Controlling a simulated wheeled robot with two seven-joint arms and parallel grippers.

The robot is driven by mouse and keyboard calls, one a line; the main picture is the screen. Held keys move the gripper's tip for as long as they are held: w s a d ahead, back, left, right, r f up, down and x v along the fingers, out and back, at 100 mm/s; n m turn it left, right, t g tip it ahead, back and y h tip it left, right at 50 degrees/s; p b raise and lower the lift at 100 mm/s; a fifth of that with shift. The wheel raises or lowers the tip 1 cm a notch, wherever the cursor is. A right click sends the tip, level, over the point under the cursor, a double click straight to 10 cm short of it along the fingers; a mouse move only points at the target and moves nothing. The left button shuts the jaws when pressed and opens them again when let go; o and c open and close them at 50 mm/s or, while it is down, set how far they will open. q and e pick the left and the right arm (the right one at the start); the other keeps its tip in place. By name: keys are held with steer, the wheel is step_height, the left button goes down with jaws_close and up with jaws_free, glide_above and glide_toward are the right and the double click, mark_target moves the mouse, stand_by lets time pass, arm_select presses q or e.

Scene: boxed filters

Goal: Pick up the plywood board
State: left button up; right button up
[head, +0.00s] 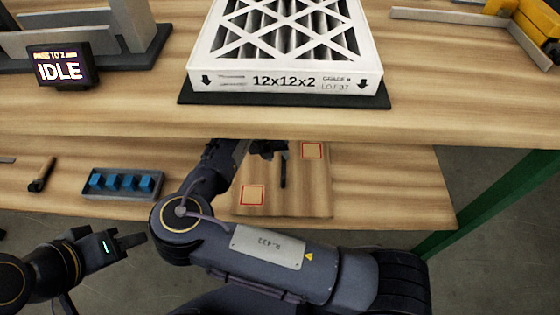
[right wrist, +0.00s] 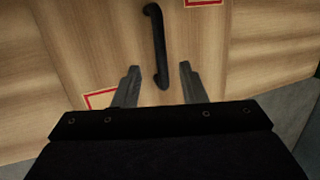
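The plywood board (head: 303,199) lies flat on the lower shelf, with red-outlined squares and a black bar handle (head: 283,170) on top. In the right wrist view the handle (right wrist: 157,45) runs up the middle of the board (right wrist: 110,45). My right gripper (right wrist: 159,68) is open, its fingers on either side of the handle's near end; nothing is gripped, and I cannot tell how far above the board they are. In the head view my right arm partly covers the board. My left gripper (head: 128,234) is open and empty at the lower left, away from the board.
The upper table edge overhangs the lower shelf. On top are a boxed filter (head: 285,82) on a dark mat and an IDLE display (head: 60,65). A green leg (head: 490,200) stands right.

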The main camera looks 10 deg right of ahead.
mark_target(283, 163)
steer(key=b+x, duration=0.1)
steer(key=x, duration=0.6)
steer(key=shift+w+d+f+b, duration=0.1)
steer(key=shift+d+b, duration=0.05)
steer(key=shift+b, duration=0.15)
jaws_close()
stand_by(1.1)
